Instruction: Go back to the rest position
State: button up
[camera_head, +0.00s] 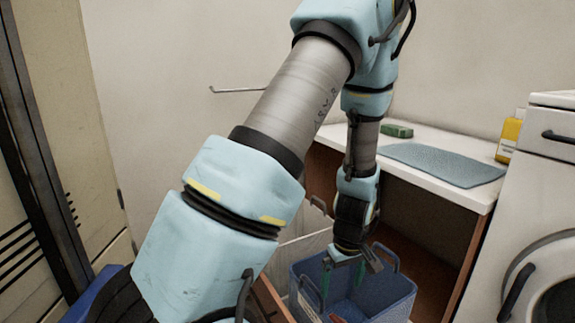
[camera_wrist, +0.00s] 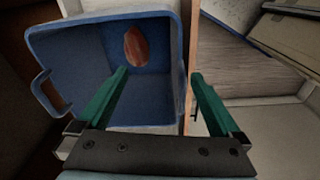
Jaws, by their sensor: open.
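My gripper (camera_head: 343,276) points down over the blue basket (camera_head: 396,302) in the head view. In the wrist view my gripper (camera_wrist: 159,76) has its two green fingers spread wide apart, with nothing between them. One finger shows over the inside of the basket (camera_wrist: 55,42), the other past its right rim. A reddish-brown oval object (camera_wrist: 137,47) lies in the basket, apart from the fingers. A small red part shows low in the basket in the head view, mostly hidden.
A white counter (camera_head: 335,135) holds a green block (camera_head: 397,131), a grey-blue mat (camera_head: 443,163) and a yellow bottle (camera_head: 510,137). A white washing machine (camera_head: 540,190) stands at the right. A metal rail (camera_head: 238,90) is on the wall. A wooden edge (camera_wrist: 193,50) runs beside the basket.

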jog(key=s+a+r+m+b, duration=0.15)
jog(key=a+m+b, duration=0.35)
jog(key=a+b, duration=1.2)
notch_tip(320, 180, up, 22)
jog(key=a+p, duration=0.2)
jog(key=p, duration=2.3)
jog(key=shift+s+a+t, duration=0.15)
jog(key=shift+a+t, duration=0.15)
jog(key=shift+a, duration=0.05)
